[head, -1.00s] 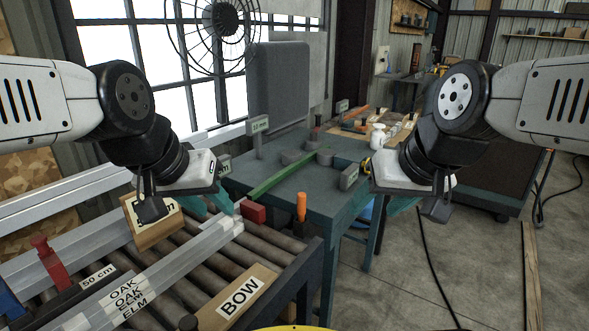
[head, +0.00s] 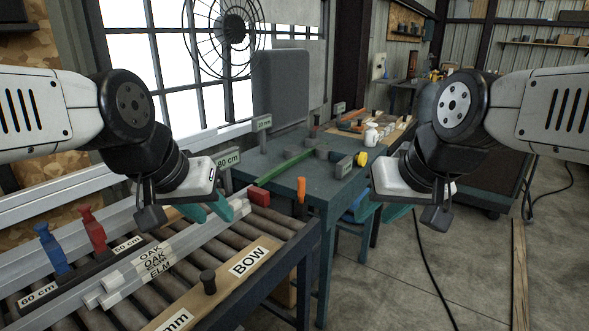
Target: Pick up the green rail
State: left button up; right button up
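The green rail (head: 284,167) is a long thin bar lying on the teal workbench (head: 292,188), running from near its front left edge back toward grey blocks. My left gripper (head: 206,210) hangs over the roller conveyor, left of and nearer than the rail, with its teal fingers apart and nothing between them. My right gripper (head: 383,211) hangs right of the workbench, clear of the rail, also with its teal fingers apart and empty. Neither gripper touches the rail.
A red block (head: 258,196) sits near the rail's front end, with an orange-handled tool (head: 301,188) beside it. The roller conveyor (head: 226,232) carries pale bars and a BOW board (head: 236,271).

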aim_at(259, 182)
jog(key=k+u, duration=0.15)
jog(key=u, duration=1.3)
jog(key=l+u, duration=0.4)
jog(key=l, duration=0.5)
jog(key=l+u, duration=0.4)
jog(key=l, duration=0.55)
jog(key=k+l, duration=0.1)
jog(key=l, duration=0.95)
jog(key=k+l, duration=0.1)
jog(key=l, duration=0.95)
jog(key=k+l, duration=0.1)
jog(key=l, duration=0.9)
